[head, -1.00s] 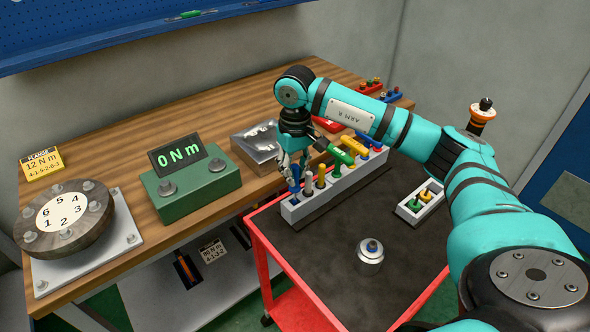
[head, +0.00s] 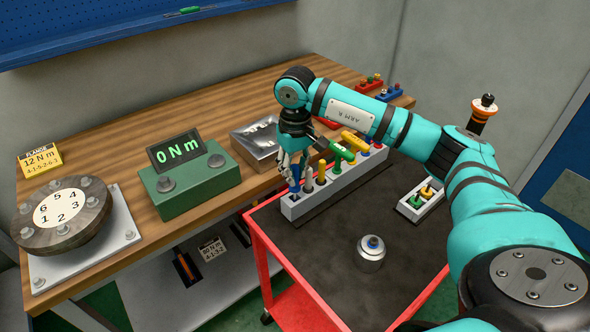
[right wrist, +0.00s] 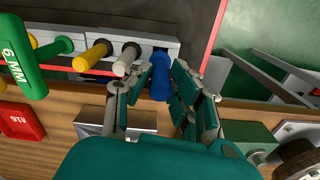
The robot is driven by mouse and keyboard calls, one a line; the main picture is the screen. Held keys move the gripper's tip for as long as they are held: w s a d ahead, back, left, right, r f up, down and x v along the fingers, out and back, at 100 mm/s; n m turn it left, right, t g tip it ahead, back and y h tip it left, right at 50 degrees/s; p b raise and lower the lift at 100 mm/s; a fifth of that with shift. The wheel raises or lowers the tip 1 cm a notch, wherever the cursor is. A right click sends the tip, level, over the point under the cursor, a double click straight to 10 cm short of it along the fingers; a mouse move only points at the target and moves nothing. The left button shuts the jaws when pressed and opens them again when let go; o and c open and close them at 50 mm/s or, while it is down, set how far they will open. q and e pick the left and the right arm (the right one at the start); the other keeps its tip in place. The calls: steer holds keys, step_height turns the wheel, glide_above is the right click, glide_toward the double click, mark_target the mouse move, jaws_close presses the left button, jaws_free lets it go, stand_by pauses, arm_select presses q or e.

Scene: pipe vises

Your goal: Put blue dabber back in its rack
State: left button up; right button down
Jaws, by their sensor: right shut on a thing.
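The blue dabber (head: 295,183) is upright at the near left end of the long grey rack (head: 318,206) on the cart. My right gripper (head: 293,165) reaches down from above and is shut on it. In the right wrist view the blue dabber (right wrist: 160,76) sits between the two fingers of my right gripper (right wrist: 160,90), at the end of the row beside a pale-handled tool. Its lower end is hidden, so I cannot tell how deep it sits in the rack. My left gripper is not in view.
The long rack also holds several coloured tools, including a green T-handle (head: 342,151). A small white holder (head: 407,210) carries green and yellow pieces. A silver pot (head: 370,260) with a blue top stands on the cart.

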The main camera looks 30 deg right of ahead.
steer(key=shift+f+b, duration=1.3)
steer(key=shift+f, duration=0.4)
stand_by(0.6)
steer(key=shift+s+f, duration=0.1)
stand_by(0.9)
steer(key=c, duration=1.1)
jaws_free()
steer(key=shift+r, duration=0.3)
step_height(320, 180, up, 12)
steer(key=shift+f, duration=0.25)
